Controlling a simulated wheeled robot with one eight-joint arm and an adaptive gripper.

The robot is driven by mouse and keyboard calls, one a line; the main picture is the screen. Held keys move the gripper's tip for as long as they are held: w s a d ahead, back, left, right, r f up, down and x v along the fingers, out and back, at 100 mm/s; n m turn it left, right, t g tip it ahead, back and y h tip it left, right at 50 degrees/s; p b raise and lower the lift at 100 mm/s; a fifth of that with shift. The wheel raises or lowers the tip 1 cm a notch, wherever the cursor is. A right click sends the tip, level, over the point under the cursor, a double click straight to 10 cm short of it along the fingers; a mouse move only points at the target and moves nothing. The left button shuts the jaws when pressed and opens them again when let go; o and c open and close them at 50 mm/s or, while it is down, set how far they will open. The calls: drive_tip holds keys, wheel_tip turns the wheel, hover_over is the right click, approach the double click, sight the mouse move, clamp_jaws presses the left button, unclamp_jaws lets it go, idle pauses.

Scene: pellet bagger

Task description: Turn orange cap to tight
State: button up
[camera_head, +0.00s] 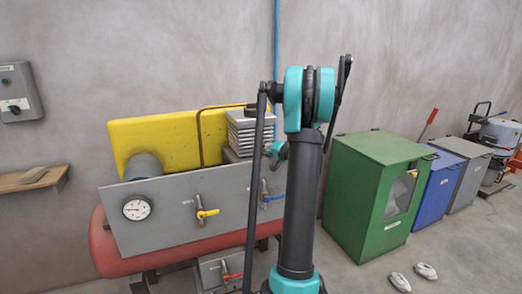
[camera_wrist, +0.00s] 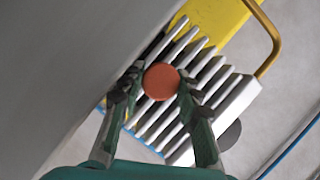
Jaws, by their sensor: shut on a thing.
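The orange cap (camera_wrist: 161,81) is a round, flat-topped disc seen face-on in the wrist view, in front of a block of grey fins. My gripper (camera_wrist: 160,88) has one finger on each side of the cap and is shut on it. The cap's face shows no mark that tells how far it is turned. In the head view my own arm hides the cap and most of the gripper.
The finned block (camera_head: 248,130) stands beside a yellow panel (camera_head: 150,135) and a bent copper-coloured pipe (camera_head: 200,137). A grey panel (camera_head: 160,230) in front carries a gauge (camera_head: 137,209) and a yellow-handled valve (camera_head: 207,213). A green cabinet (camera_head: 355,190) stands to the right.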

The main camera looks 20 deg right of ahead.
drive_tip(key=o, duration=1.1)
drive_tip(key=n, duration=0.1)
drive_tip(key=n+h, duration=0.1)
drive_tip(key=n, duration=0.1)
drive_tip(key=shift+a+r+g+h, duration=0.1)
drive_tip(key=shift+a+g+h, duration=0.05)
drive_tip(key=shift+g+h, duration=0.2)
drive_tip(key=n+h, duration=0.2)
drive_tip(key=n, duration=0.1)
drive_tip(key=shift+a+n+g+h, duration=0.1)
drive_tip(key=shift+n+g+h, duration=0.15)
drive_tip(key=shift+n, duration=0.15)
drive_tip(key=v, duration=1.7)
drive_tip(key=s+a+f+n+g+y, duration=0.1)
drive_tip(key=s+a+f+n+y, duration=0.2)
drive_tip(key=a+f, duration=0.9)
drive_tip(key=shift+s+a+f, duration=0.2)
drive_tip(key=shift+s+a, duration=1.35)
drive_tip(key=shift+a, duration=0.5)
